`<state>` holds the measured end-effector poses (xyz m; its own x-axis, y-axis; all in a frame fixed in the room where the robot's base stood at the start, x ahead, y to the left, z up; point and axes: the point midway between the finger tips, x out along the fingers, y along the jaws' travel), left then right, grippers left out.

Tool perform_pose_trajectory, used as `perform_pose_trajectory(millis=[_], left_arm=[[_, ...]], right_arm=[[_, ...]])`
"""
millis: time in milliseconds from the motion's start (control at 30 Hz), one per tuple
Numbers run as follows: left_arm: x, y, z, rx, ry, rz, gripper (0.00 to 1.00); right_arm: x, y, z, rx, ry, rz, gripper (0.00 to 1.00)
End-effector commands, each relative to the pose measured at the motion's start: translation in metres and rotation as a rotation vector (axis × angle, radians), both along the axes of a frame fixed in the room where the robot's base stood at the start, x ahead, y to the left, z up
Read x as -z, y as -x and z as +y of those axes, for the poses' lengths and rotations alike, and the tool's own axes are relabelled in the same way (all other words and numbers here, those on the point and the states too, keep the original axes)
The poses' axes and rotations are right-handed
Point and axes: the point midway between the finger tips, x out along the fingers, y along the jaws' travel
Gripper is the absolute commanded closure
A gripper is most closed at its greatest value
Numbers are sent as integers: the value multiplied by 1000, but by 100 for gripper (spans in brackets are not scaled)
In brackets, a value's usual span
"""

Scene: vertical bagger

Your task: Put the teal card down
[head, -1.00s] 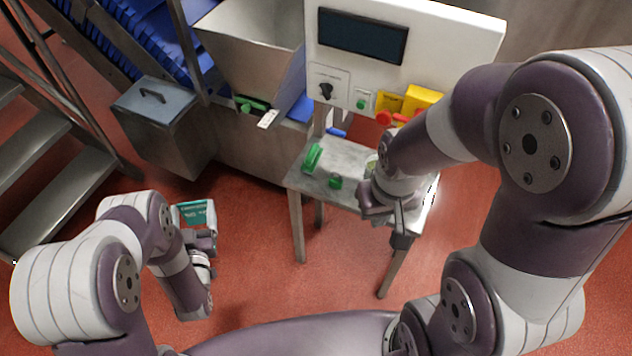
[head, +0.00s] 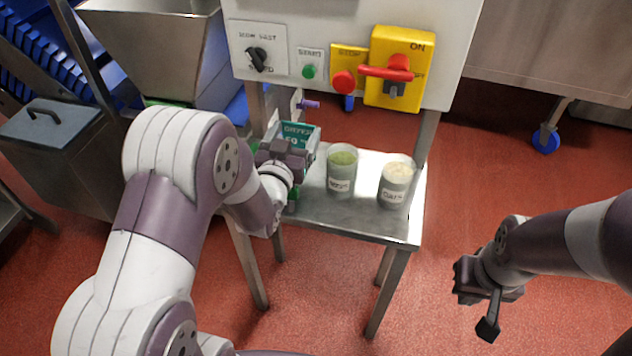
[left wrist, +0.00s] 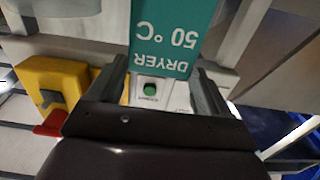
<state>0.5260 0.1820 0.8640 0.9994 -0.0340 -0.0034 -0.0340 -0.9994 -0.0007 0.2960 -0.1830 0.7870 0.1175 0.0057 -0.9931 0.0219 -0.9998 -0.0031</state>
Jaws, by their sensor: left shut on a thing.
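The teal card (head: 298,132), marked "DRYER 50 °C", is in my left gripper (head: 287,150), over the left rear part of the small metal table (head: 345,220). In the left wrist view the card (left wrist: 172,35) stands between the two dark fingers of the left gripper (left wrist: 160,88), its print upside down. The gripper hides the card's lower edge in the head view, so I cannot tell whether it touches the table. My right gripper (head: 480,300) is empty over the floor, right of the table. Its finger gap is not clear.
A green-filled cup (head: 342,170) and a pale-filled cup (head: 396,184) stand on the table, right of the card. Behind is the machine panel with a red stop button (head: 343,82) and yellow switch box (head: 400,68). The table's front strip is bare.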

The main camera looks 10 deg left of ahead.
Motion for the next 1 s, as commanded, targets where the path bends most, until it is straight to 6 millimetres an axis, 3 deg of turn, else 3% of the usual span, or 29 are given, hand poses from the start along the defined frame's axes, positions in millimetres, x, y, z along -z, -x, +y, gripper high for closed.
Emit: perform_pose_trajectory(millis=[33,400,767,800,833,1000], left_arm=[[15,0,0,0,0,4,50],[72,0,0,0,0,1,50],[77,0,0,0,0,-2,50],[75,0,0,0,0,-2,12],[75,0,0,0,0,-2,2],[75,0,0,0,0,-2,0]], right_arm=[[6,0,0,0,0,0,100],[21,0,0,0,0,0,100],[24,0,0,0,0,0,100],[22,0,0,0,0,0,100],[22,0,0,0,0,0,100],[22,0,0,0,0,0,100]])
